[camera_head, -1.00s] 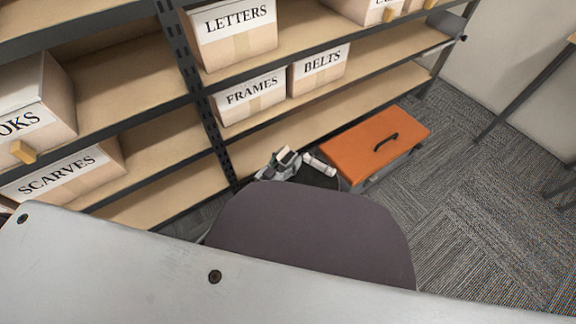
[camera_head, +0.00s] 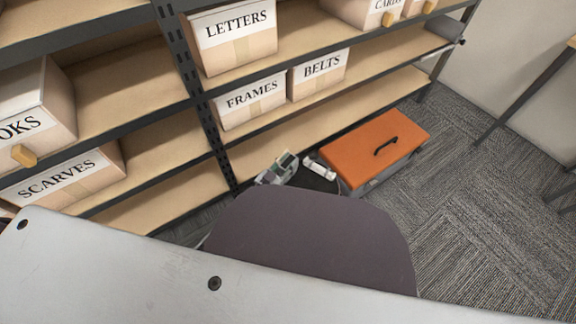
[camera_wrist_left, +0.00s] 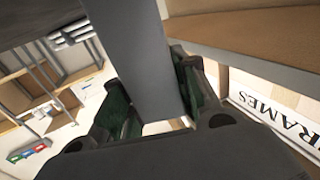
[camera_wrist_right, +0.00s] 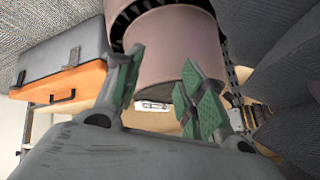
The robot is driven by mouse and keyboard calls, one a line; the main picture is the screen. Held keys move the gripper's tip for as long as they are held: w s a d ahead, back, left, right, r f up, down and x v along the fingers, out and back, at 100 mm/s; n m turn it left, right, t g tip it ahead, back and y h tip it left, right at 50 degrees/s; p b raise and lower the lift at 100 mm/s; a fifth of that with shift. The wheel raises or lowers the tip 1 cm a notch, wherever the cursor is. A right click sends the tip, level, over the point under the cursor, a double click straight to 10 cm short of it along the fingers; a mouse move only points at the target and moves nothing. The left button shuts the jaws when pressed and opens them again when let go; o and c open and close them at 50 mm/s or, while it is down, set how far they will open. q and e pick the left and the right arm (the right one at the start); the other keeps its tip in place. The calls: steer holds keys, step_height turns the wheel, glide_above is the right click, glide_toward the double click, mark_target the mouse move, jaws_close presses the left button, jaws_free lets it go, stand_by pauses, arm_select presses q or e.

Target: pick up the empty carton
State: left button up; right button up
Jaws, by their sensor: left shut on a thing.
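No carton that I can name as the empty one shows clearly. My left gripper (camera_head: 283,168) is low in front of the shelf, beside the orange toolbox, partly hidden by my own body. In the left wrist view its green-padded fingers (camera_wrist_left: 150,82) are shut on a smooth dark grey, slab-like thing (camera_wrist_left: 143,50); I cannot tell what it is.
A shelf rack holds labelled boxes: LETTERS (camera_head: 236,52), FRAMES (camera_head: 250,118), BELTS (camera_head: 320,85), SCARVES (camera_head: 65,195). The orange toolbox (camera_head: 370,145) stands on the carpet; it also shows in the right wrist view (camera_wrist_right: 60,82). Carpet right of it (camera_head: 450,220) is clear.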

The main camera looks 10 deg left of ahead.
arm_select(q)
steer(key=shift+r, duration=0.1)
arm_select(e)
steer(key=shift+r, duration=0.1)
arm_select(q)
steer(key=shift+r+p, duration=0.65)
steer(key=shift+r, duration=0.4)
step_height(320, 180, up, 6)
steer(key=p, duration=0.3)
steer(key=shift+f, duration=0.2)
steer(key=shift+r, duration=0.4)
steer(key=shift+r+p, duration=0.45)
steer(key=shift+r, duration=0.2)
arm_select(e)
step_height(320, 180, up, 6)
steer(key=d+g+h, duration=0.1)
steer(key=shift+s+d+r, duration=0.15)
steer(key=shift+s+r, duration=0.05)
steer(key=shift+r, duration=0.05)
arm_select(q)
steer(key=shift+r, duration=0.1)
